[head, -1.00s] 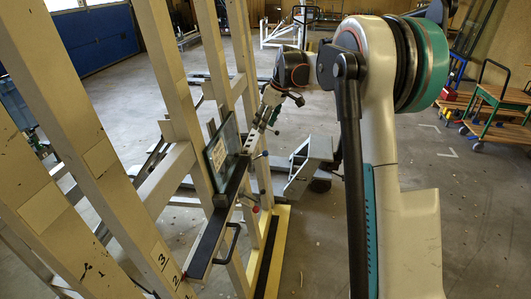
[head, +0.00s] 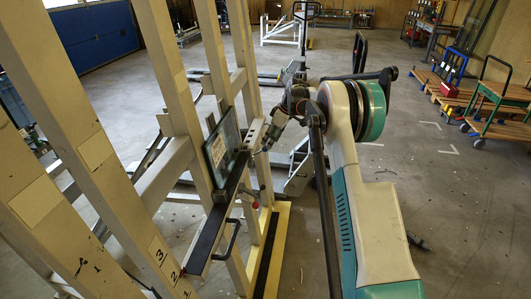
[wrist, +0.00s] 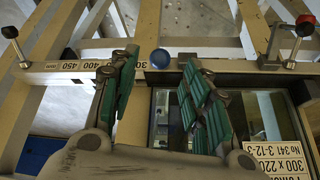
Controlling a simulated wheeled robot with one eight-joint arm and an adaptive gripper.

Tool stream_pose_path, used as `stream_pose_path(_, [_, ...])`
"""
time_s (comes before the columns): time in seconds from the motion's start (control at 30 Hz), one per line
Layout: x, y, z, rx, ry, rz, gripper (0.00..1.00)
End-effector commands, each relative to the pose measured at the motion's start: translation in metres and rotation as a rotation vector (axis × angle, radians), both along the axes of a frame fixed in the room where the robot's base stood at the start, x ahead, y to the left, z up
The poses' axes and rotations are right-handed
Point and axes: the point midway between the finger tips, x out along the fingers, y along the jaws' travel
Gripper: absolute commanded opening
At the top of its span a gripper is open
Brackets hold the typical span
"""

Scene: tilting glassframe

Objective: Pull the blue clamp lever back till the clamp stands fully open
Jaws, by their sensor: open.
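The blue ball knob of the clamp lever (wrist: 160,57) shows in the wrist view, between and just beyond my fingertips. My gripper (wrist: 159,66) is open, with green pads on both fingers and nothing held between them. I cannot tell whether a finger touches the knob. The lever's arm is mostly hidden. In the head view my gripper (head: 268,141) is beside the upper end of the dark rail, close to the glass pane (head: 221,150). The blue knob cannot be made out there.
The cream tilting frame (head: 176,160) fills the left. A black handle (head: 232,240) juts from the lower rail. Floor to the right is mostly clear.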

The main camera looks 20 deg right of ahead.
Motion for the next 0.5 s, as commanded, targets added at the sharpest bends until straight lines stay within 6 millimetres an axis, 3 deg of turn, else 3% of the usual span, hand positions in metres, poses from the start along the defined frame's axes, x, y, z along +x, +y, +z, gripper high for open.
stream_pose_path(0.2, [0.011, 0.011, -0.041, 0.000, 0.000, 0.001, 0.44])
stream_pose_path(0.5, [0.019, 0.019, -0.066, 0.000, 0.000, 0.000, 0.44])
